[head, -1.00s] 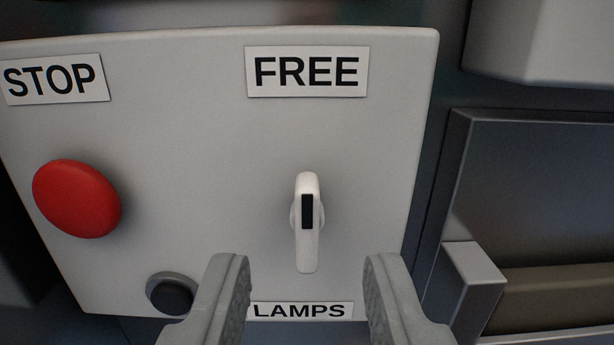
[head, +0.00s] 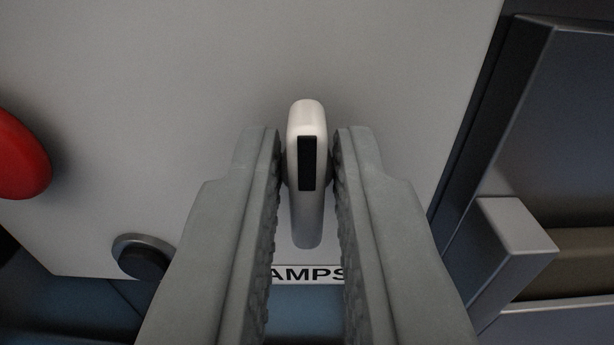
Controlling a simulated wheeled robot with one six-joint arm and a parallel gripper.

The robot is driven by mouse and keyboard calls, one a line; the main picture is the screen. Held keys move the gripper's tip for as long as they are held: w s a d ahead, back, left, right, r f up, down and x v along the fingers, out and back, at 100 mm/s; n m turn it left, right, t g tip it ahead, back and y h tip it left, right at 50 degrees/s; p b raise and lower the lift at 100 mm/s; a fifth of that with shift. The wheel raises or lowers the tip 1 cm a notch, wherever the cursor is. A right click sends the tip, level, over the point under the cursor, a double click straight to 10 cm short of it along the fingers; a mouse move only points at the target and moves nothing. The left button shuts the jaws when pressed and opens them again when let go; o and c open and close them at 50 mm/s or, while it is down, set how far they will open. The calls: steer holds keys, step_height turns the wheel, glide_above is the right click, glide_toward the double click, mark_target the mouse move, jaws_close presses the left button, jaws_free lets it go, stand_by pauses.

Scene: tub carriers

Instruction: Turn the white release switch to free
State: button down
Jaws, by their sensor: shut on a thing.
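The white release switch (head: 308,220) is in the middle of the head view, on the light grey panel (head: 390,60). Its handle stands upright, with a black mark on its upper part. My gripper (head: 306,150) is shut on the switch, one grey finger on each side of the handle. The FREE label is out of view now. The label below the switch (head: 306,274) is partly hidden by my fingers and reads "AMPS".
A red button (head: 18,155) is at the left edge. A dark round knob (head: 143,258) is at the lower left of the panel, close to my left finger. A dark frame with a grey block (head: 510,240) stands to the right of the panel.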

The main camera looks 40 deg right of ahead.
steer(key=shift+n, duration=0.4)
steer(key=n, duration=0.5)
steer(key=shift+a, duration=0.1)
steer(key=n, duration=0.6)
steer(key=shift+w+f, duration=0.1)
stand_by(0.5)
steer(key=c, duration=1.5)
jaws_free()
steer(key=shift+a, duration=0.1)
steer(key=shift+o, duration=0.2)
steer(key=shift+a, duration=0.1)
steer(key=v, duration=1.7)
